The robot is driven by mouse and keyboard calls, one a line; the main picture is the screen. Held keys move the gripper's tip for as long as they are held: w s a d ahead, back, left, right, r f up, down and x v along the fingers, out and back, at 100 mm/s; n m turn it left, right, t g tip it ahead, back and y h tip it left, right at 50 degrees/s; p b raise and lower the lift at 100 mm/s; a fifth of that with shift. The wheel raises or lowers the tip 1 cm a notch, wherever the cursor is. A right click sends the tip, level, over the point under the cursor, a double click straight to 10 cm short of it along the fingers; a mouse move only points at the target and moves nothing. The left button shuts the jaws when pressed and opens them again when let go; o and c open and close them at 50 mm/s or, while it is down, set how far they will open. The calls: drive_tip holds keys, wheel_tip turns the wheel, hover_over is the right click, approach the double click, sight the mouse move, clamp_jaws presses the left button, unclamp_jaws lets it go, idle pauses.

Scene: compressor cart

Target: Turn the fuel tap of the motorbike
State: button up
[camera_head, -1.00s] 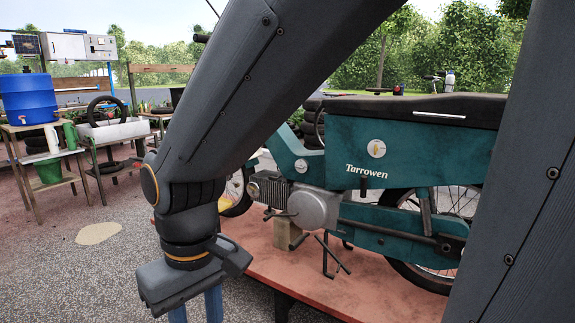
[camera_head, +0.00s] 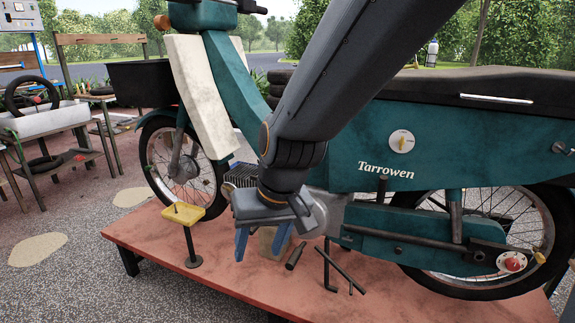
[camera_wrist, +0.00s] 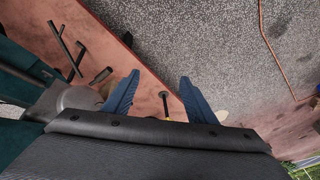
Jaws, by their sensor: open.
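The teal motorbike (camera_head: 345,130) stands on a low red platform (camera_head: 170,255). Its side panel carries a round white plate (camera_head: 402,141) with a small yellow lever. Low by the rear wheel is another white disc with a red centre (camera_head: 512,262) and a brass-coloured lever (camera_head: 540,256) beside it. I cannot tell for sure which is the fuel tap. My gripper (camera_head: 261,243) points down in front of the engine, open and empty, left of and below the panel plate. In the wrist view its blue fingers (camera_wrist: 160,80) are apart over the platform edge.
A yellow-topped stand (camera_head: 184,214) is left of my gripper. Gravel ground lies in front of the platform. Workbenches (camera_head: 45,125) stand at the far left.

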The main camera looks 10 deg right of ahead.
drive_tip(key=w+a+m+t+h, duration=0.2)
drive_tip(key=w+t, duration=0.5)
drive_tip(key=w, duration=1.5)
drive_tip(key=w+d+m+t+h, duration=0.4)
drive_tip(key=w+d+m+h, duration=0.3)
drive_tip(key=w+d+h, duration=0.3)
drive_tip(key=w+d, duration=0.4)
drive_tip(key=d, duration=0.2)
drive_tip(key=shift+w+f+h, duration=0.2)
drive_tip(key=shift+f+h, duration=0.2)
drive_tip(key=c, duration=1.1)
